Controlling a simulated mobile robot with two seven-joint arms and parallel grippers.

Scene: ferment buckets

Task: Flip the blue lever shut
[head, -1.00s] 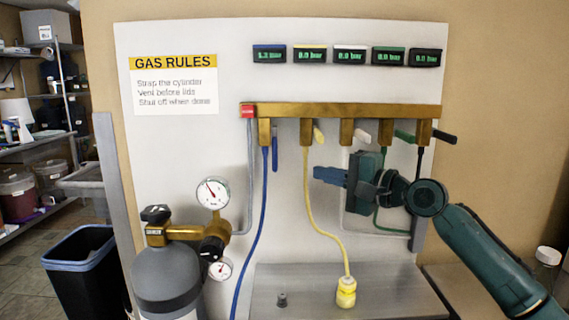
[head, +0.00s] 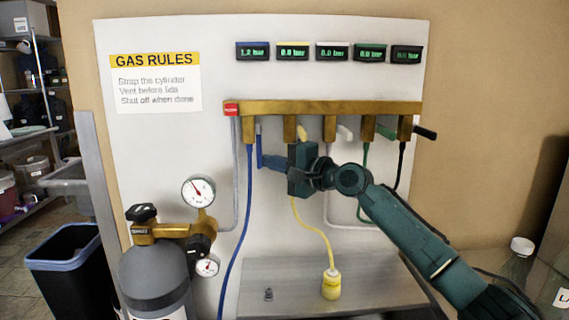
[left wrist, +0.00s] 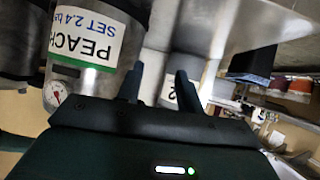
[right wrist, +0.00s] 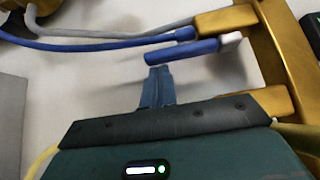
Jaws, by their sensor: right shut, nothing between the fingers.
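The blue lever (head: 259,147) hangs straight down from the leftmost valve of the brass manifold (head: 330,107), beside the blue hose (head: 249,190). My right gripper (head: 266,161) is shut and empty, its fingertips just right of the lever's lower part. In the right wrist view the blue lever (right wrist: 182,52) lies just beyond the shut fingertips (right wrist: 158,72); I cannot tell whether they touch. My left gripper (left wrist: 158,88) shows only in its wrist view, with its two fingers apart and nothing seen between them.
Yellow, white, green and black levers sit along the manifold to the right. The blue-framed display (head: 252,51) reads 1.2 bar. A gas cylinder (head: 155,275) with gauges stands at the left.

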